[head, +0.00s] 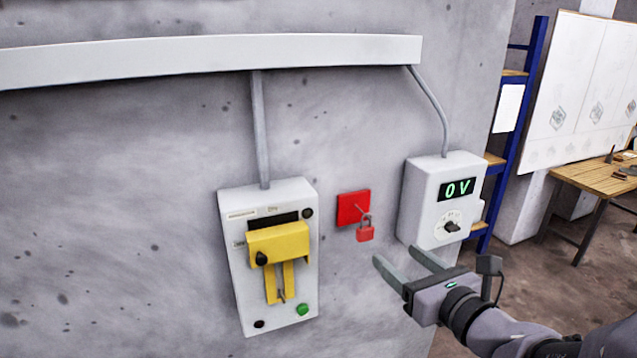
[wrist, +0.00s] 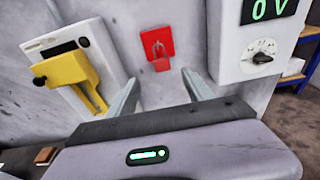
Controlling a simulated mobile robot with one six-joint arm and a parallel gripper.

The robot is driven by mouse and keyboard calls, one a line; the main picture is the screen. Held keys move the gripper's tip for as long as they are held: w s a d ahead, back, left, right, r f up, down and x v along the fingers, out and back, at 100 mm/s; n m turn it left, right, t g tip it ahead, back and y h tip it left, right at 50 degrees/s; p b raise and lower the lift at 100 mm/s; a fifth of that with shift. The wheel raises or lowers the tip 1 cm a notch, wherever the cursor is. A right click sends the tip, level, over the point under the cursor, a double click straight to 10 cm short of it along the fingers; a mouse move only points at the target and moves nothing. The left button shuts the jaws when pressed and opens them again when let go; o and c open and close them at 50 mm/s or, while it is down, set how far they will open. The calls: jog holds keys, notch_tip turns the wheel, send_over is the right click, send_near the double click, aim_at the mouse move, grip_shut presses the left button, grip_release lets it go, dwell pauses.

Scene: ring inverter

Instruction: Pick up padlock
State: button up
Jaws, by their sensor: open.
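The red padlock (head: 365,231) hangs from a hook on a square red plate (head: 352,207) on the grey wall, between two white boxes. In the wrist view the padlock (wrist: 161,63) hangs in front of the red plate (wrist: 151,40), above and beyond the gap between my fingertips. My gripper (head: 396,257) is open and empty, below and to the right of the padlock in the head view. The fingers (wrist: 163,86) are apart from the padlock. Nothing hides the padlock body.
A white inverter box (head: 240,287) with a yellow lever cover (head: 277,243) is mounted on the left. A white voltage box (head: 424,192) reading "0 V" is close on the right. A shelf (head: 520,110) and wooden table (head: 597,178) stand at the far right.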

aim_at(368, 231)
jog(key=p+x, duration=0.1)
jog(key=x, duration=1.3)
jog(key=shift+d+f, duration=0.1)
jog(key=shift+s, duration=0.15)
grip_shut()
